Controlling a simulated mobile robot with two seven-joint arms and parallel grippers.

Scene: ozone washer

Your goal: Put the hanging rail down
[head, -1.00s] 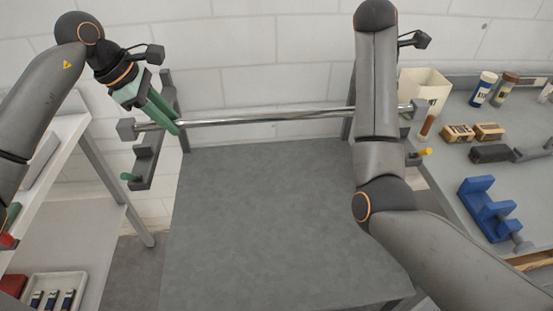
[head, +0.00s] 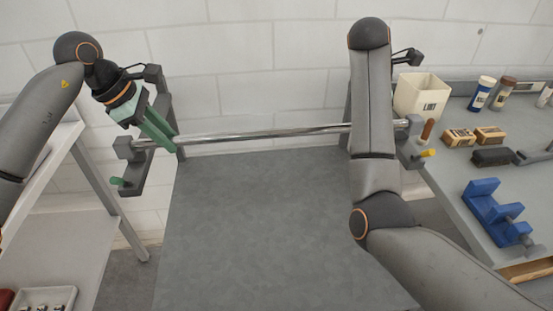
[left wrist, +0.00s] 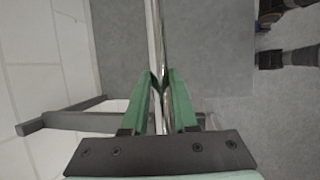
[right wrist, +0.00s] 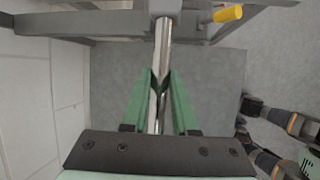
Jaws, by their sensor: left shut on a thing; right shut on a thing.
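My right gripper is hidden behind my arm in the head view. The right wrist view shows its fingers (right wrist: 160,82) shut on the bar near the other end. Grey brackets stand at both ends, the left with a green knob (head: 117,181), the right with a yellow knob (head: 428,153). I cannot tell if the bar touches them.
The grey tabletop (head: 260,230) below the bar is clear. The right bench holds a white bin (head: 420,96), bottles (head: 481,93), brushes (head: 459,138) and a blue fixture (head: 494,208). A white shelf (head: 60,235) stands at left. A block wall is close behind.

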